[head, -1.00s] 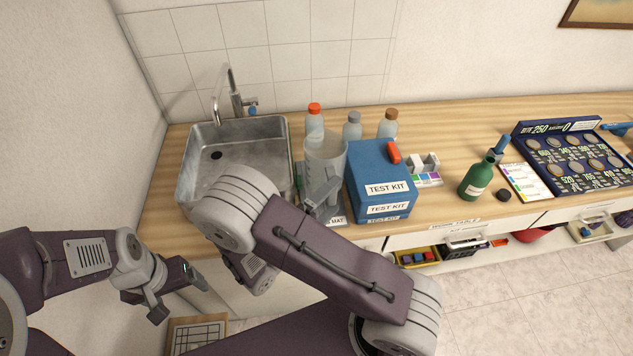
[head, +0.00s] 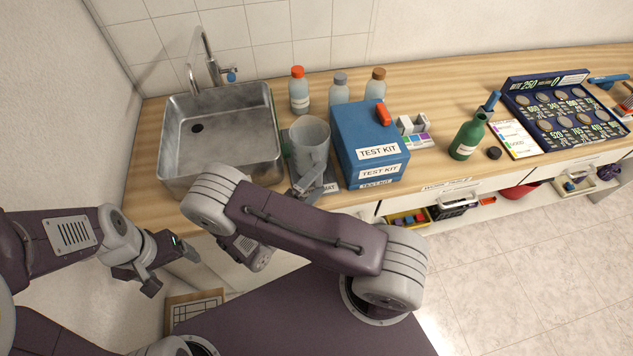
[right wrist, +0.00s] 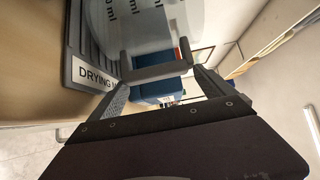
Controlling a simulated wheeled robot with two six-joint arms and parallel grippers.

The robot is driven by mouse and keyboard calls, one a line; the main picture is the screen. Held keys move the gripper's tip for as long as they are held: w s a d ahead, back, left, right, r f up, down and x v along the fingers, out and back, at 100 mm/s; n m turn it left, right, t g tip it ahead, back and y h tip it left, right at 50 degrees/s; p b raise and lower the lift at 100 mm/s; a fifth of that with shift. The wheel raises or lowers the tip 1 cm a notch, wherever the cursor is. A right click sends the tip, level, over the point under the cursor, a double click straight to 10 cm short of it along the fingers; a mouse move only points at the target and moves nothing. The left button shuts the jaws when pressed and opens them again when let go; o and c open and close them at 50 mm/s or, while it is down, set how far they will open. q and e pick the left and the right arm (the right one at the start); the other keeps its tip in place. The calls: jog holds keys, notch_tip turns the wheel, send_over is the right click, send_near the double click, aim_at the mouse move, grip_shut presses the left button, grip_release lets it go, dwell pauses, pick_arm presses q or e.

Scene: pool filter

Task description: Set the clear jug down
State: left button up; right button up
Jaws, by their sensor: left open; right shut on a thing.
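The clear jug (head: 309,138) stands upright over the drying mat (head: 331,187), between the sink and the blue test kit box. My right gripper (head: 310,184) is shut on the jug's handle, on the near side. In the right wrist view the fingers (right wrist: 155,73) close around the grey handle beside the jug's marked wall (right wrist: 155,25). The drying mat (right wrist: 82,58) lies close by the jug's base there; I cannot tell whether they touch. My left gripper (head: 171,268) is open and empty, in front of the counter at the lower left.
The metal sink (head: 222,140) is left of the jug. The blue test kit box (head: 370,140) stands close on its right. Several capped bottles stand behind, one with an orange cap (head: 299,92). A green bottle (head: 467,138) and a coin board (head: 568,120) are further right.

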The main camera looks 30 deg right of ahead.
jog(key=shift+w+f, duration=0.1)
jog(key=o, duration=1.6)
jog(key=shift+f, duration=0.1)
jog(key=shift+o, duration=0.5)
jog(key=shift+r, duration=0.25)
jog(key=b+v, duration=0.2)
jog(key=v, duration=1)
jog(key=shift+f, duration=0.1)
